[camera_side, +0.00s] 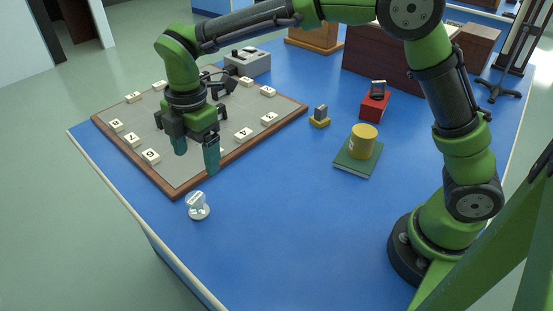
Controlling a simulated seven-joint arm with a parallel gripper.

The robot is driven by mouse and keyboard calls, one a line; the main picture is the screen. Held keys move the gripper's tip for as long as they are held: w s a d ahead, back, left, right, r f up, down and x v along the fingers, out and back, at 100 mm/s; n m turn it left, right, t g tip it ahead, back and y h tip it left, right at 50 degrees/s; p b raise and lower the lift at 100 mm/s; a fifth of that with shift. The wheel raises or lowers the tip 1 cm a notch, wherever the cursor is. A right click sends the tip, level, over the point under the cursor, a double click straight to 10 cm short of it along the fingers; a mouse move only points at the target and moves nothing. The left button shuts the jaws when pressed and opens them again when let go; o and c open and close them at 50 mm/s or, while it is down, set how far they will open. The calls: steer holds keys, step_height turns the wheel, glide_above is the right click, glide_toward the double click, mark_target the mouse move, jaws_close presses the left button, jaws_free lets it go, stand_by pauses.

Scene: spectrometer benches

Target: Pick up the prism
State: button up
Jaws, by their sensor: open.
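A small clear and white glassy piece (198,206) stands on the blue table in front of the board. It looks most like the prism, but it is too small to be sure of its shape. My gripper (196,162) points down over the front part of the numbered board. Its two teal fingers are apart with nothing seen between them. In the picture the glassy piece is just below the nearer finger, apart from it.
The wood-framed board (248,148) carries several white number tiles. To the right are a grey block on a yellow base (319,122), a red block (374,106) with a dark piece, and a yellow cylinder (363,141) on a green book (350,164). The table's front middle is clear.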

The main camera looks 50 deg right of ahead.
mark_target(195, 198)
steer(key=w+f+n, duration=0.1)
steer(key=f+n, duration=0.2)
steer(key=a+f+n, duration=0.1)
steer(key=f+n, duration=0.2)
steer(key=f, duration=0.1)
steer(key=w+a+f+n, duration=0.1)
steer(key=f+n, duration=0.2)
steer(key=n, duration=0.1)
steer(key=shift+w+f+h, duration=0.3)
steer(key=shift+s+d+f, duration=0.1)
steer(key=shift+d+f, duration=0.05)
steer(key=shift+f, duration=1.2)
steer(key=shift+s+d+f, duration=0.1)
steer(key=shift+f, duration=1.25)
steer(key=shift+c, duration=0.3)
steer(key=c, duration=1.1)
steer(key=shift+r, duration=0.1)
